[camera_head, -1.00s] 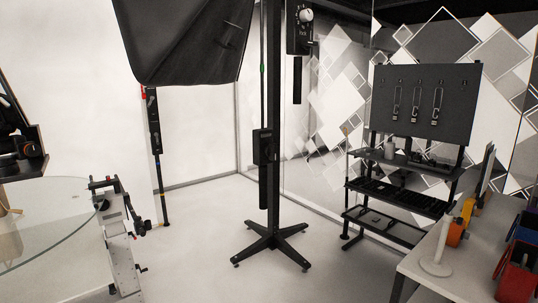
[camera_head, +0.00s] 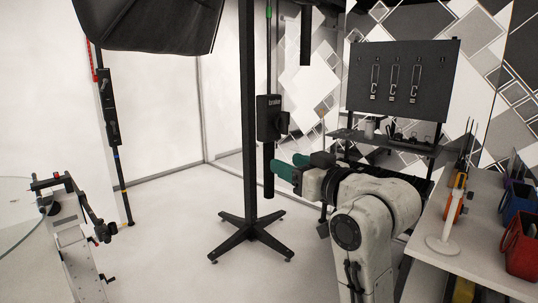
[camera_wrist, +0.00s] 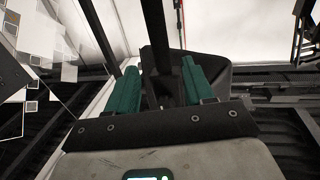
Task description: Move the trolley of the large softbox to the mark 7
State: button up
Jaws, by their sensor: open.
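The large softbox (camera_head: 150,25) is a black hood at the top left of the head view, cut off by the upper edge. Its trolley (camera_head: 249,236) is a black cross-shaped base on small casters, standing on the pale floor under a tall black column (camera_head: 249,120). A black box with a lever (camera_head: 269,118) and a hanging black weight show just right of the column. My gripper (camera_head: 287,161) has green fingers, is open and empty, and is to the right of the column at mid-height. In the wrist view, my gripper (camera_wrist: 160,65) shows a dark pole between its fingers. I see no mark 7.
A tool rack (camera_head: 402,80) with shelves stands at the back right. A white workbench (camera_head: 480,235) with coloured bins fills the right side. A glass turntable (camera_head: 20,215) is at the left.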

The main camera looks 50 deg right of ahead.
jog(key=w+d+p, duration=0.1)
jog(key=w, duration=0.8)
jog(key=shift+w+d, duration=0.2)
jog(key=shift+w, duration=0.2)
grip_shut()
